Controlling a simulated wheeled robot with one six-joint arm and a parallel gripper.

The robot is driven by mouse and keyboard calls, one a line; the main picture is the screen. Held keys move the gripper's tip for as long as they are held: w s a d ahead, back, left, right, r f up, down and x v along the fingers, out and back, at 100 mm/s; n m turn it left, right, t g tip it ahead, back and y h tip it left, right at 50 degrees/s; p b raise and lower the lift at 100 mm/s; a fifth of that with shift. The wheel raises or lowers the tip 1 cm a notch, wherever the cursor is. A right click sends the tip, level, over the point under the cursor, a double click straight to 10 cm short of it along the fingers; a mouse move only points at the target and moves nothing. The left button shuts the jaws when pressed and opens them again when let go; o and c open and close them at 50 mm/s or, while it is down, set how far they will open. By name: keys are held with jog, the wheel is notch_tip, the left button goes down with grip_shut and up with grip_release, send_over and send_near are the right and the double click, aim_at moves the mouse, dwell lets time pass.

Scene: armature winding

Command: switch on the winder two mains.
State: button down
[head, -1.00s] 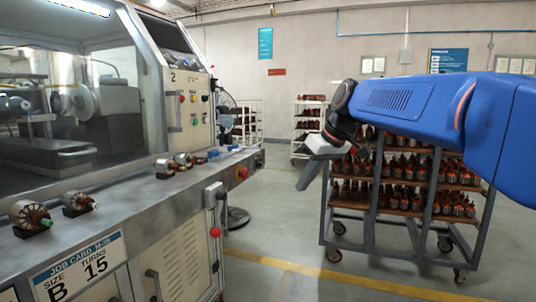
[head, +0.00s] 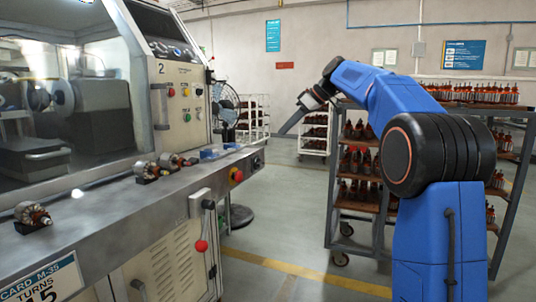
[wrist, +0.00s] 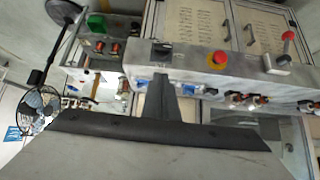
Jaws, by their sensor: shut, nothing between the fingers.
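Winder two (head: 182,95), a cream machine marked 2, stands on the left in the head view. On its cabinet front is a grey switch box (head: 199,203) with a lever and red ball knob (head: 201,245) hanging down. In the wrist view, the red knob (wrist: 288,36) and box (wrist: 278,64) show at the upper right. I cannot tell for sure that this is the mains. My gripper (head: 284,130) is shut and empty, in the air to the right of the bench end, apart from the machine. Its fingers (wrist: 170,80) show in the wrist view.
A red button (head: 236,175) and a black switch (head: 256,162) sit on the bench's front edge. Armatures (head: 147,170) lie on the bench top. A fan (head: 224,103) stands behind. A loaded rack (head: 331,200) is at the right. The floor between is free.

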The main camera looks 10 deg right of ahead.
jog(key=shift+w+d+r, duration=0.2)
jog(key=shift+w, duration=0.55)
jog(key=shift+a+f, duration=0.1)
send_over(260, 161)
jog(key=s+d, duration=0.2)
jog(key=d, duration=0.1)
notch_tip(260, 161, down, 7)
jog(key=shift+w+a+f, duration=0.1)
jog(key=shift+f, duration=1.9)
jog(key=shift+w, duration=0.1)
